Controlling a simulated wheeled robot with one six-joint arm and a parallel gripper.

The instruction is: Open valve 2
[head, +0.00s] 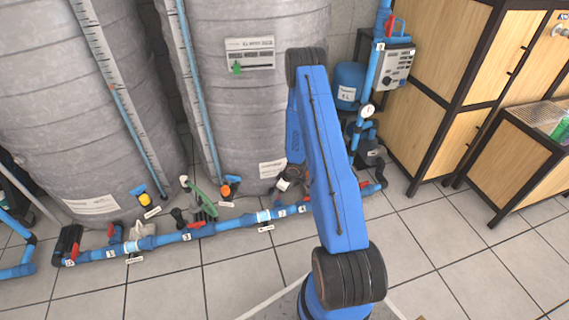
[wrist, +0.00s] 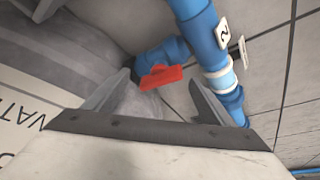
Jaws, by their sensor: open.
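Valve 2 shows in the wrist view as a red handle (wrist: 161,77) beside a blue pipe (wrist: 203,38) that bears a tag with a 2 (wrist: 223,33). The handle lies crosswise to this pipe, roughly along a short blue side branch (wrist: 160,55). My gripper (wrist: 160,88) is open and empty, and the handle appears between its two fingertips, seemingly just beyond them. I see no contact. In the head view the 2 tag (head: 284,212) sits on the floor pipe (head: 230,224). My gripper there is small beside my blue arm, and the valve handle is hard to make out.
Two large grey tanks (head: 247,110) stand behind the floor pipe. Other red-handled valves (head: 197,224) line it to the left. A gauge (head: 367,111) and small blue tank (head: 349,82) stand right of my arm. Wooden cabinets (head: 432,90) are at the right; tiled floor in front is clear.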

